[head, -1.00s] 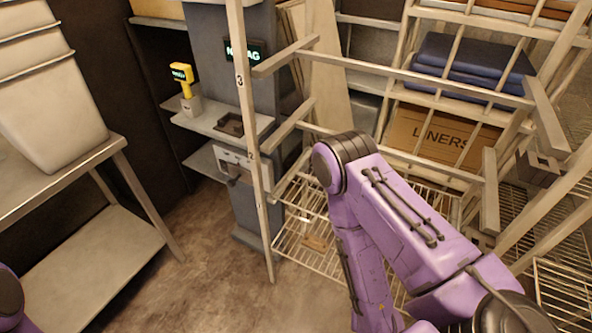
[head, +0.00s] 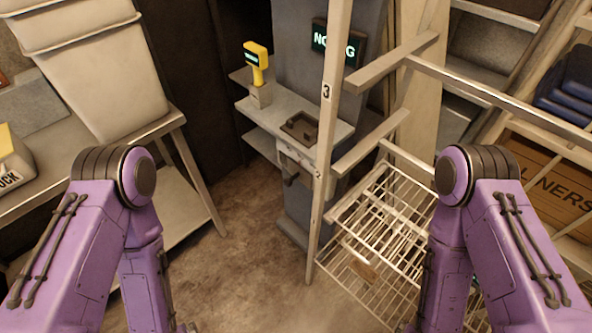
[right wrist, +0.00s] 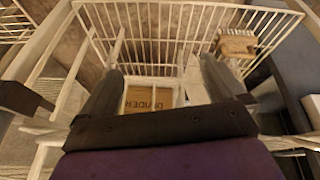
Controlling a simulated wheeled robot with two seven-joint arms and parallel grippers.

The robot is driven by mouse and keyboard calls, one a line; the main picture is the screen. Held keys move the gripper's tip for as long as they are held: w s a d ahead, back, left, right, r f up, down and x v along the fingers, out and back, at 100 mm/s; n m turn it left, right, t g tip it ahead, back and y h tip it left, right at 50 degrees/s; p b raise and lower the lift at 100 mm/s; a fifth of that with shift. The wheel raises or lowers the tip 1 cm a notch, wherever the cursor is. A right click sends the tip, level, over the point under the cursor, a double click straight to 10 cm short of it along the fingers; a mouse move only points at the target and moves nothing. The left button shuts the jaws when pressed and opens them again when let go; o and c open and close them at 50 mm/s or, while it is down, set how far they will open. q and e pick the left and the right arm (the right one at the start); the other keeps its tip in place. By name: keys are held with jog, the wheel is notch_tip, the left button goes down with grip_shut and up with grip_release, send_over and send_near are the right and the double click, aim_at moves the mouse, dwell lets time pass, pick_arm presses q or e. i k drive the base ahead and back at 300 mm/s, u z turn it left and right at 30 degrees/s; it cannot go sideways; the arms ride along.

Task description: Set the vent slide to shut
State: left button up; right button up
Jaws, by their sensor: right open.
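I cannot clearly make out a vent slide. A pale panel with a dark handle (head: 290,178) sits on the grey column under the small shelf; I cannot tell if it is the slide or how it is set. My right gripper (right wrist: 160,68) shows in the right wrist view with its two dark fingers apart and nothing between them. It points at wire racking, with a brown box marked DIVIDER (right wrist: 150,98) beyond. In the head view both purple arms hang at the sides, and their grippers are out of sight.
A numbered post (head: 326,120) and wire shelves (head: 390,215) stand right of the column. A yellow handheld device (head: 256,62) stands on the small shelf (head: 330,128). A steel table (head: 150,132) with a white bin (head: 95,75) is at left. The middle floor (head: 250,215) is clear.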

aim_at(298, 172)
jog(key=k, duration=0.5)
jog(key=u, duration=1.1)
jog(key=i, duration=0.85)
jog(key=z, duration=1.95)
